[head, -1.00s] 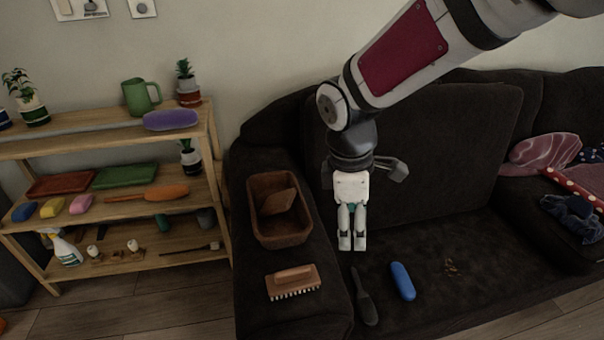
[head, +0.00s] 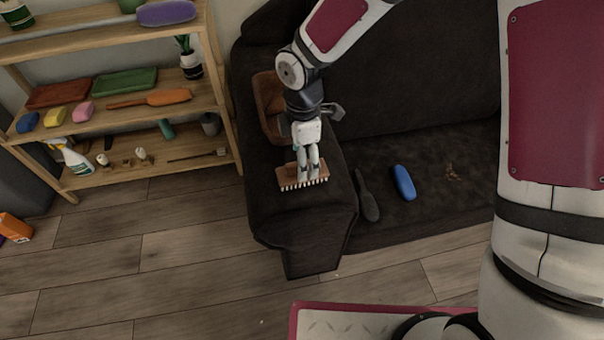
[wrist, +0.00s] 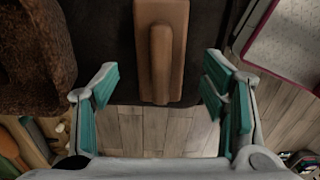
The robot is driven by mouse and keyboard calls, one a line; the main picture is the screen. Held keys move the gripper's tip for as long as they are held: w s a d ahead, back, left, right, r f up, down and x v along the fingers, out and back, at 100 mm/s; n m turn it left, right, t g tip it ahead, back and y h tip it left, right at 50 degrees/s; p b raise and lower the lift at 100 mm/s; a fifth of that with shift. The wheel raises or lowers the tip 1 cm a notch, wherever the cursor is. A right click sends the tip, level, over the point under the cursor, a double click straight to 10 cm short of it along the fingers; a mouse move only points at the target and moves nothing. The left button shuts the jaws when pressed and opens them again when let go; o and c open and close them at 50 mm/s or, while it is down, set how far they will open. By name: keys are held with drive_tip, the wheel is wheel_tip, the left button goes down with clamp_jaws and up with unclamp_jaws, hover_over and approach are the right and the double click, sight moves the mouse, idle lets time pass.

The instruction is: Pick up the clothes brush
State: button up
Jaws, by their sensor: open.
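The clothes brush (head: 288,176) is a wooden block with a raised handle and pale bristles. It lies bristles down on the sofa's left armrest. In the wrist view the brush (wrist: 162,50) shows from above, upright in the picture, between and beyond the finger lines. My gripper (head: 308,176) is over the armrest at the brush and hides part of it in the head view. In the wrist view its teal-padded fingers (wrist: 161,75) are apart with nothing between the pads; I cannot tell the exact height gap.
A dark long-handled brush (head: 368,200) and a blue oblong object (head: 404,182) lie on the sofa seat. A wooden shelf (head: 150,175) with several items stands at left. The floor in front is clear.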

wheel_tip(320, 180, down, 6)
drive_tip(key=shift+r+b, duration=0.15)
drive_tip(key=shift+b, duration=0.9)
drive_tip(key=shift+r, duration=0.1)
drive_tip(key=c, duration=1.3)
